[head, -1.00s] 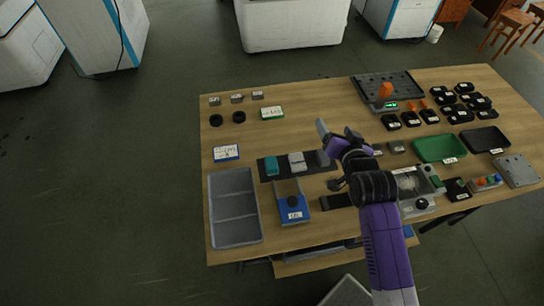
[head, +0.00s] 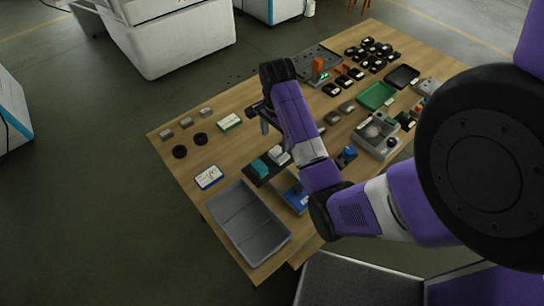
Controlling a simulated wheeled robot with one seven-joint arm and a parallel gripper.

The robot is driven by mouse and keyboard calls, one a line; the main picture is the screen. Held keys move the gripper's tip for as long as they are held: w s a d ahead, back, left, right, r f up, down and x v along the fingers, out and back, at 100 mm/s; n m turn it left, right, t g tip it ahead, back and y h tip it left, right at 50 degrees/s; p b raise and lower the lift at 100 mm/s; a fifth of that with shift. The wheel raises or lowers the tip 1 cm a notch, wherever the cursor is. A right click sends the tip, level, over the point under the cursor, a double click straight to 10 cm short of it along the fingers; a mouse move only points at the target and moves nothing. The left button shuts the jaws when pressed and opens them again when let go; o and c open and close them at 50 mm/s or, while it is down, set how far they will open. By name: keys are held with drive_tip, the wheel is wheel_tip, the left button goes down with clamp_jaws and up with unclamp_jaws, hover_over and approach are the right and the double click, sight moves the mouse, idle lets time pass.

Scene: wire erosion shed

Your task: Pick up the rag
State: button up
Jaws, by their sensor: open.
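My gripper (head: 262,124) hangs over the middle of the wooden table, left of the orange-topped fixture, with its fingers pointing down. It is open and nothing shows between the fingers. I cannot make out a rag for certain. A small teal piece (head: 259,167) and a pale grey piece (head: 279,154) lie on a dark strip just below the gripper in the picture; they are too small to tell whether either is cloth. My forearm covers part of the table's middle and could hide more.
A grey divided bin (head: 246,221) sits at the table's near left edge. A green tray (head: 377,96) and a black tray (head: 402,77) lie at the right. Two black rings (head: 190,146) and a white-and-green box (head: 229,122) lie left. Bare wood shows left of the gripper.

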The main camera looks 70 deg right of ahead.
sight(279, 153)
drive_tip(key=shift+s+a, duration=0.3)
drive_tip(key=shift+f+m, duration=0.15)
drive_tip(key=shift+m, duration=0.15)
wheel_tip(279, 153, down, 2)
drive_tip(key=shift+f, duration=0.2)
drive_tip(key=f, duration=0.2)
drive_tip(key=d+f+p, duration=0.1)
drive_tip(key=f, duration=0.1)
drive_tip(key=shift+s+d+f, duration=0.1)
drive_tip(key=shift+s, duration=0.3)
drive_tip(key=shift+f, duration=0.45)
drive_tip(key=c, duration=1.1)
drive_tip(key=shift+r, duration=0.1)
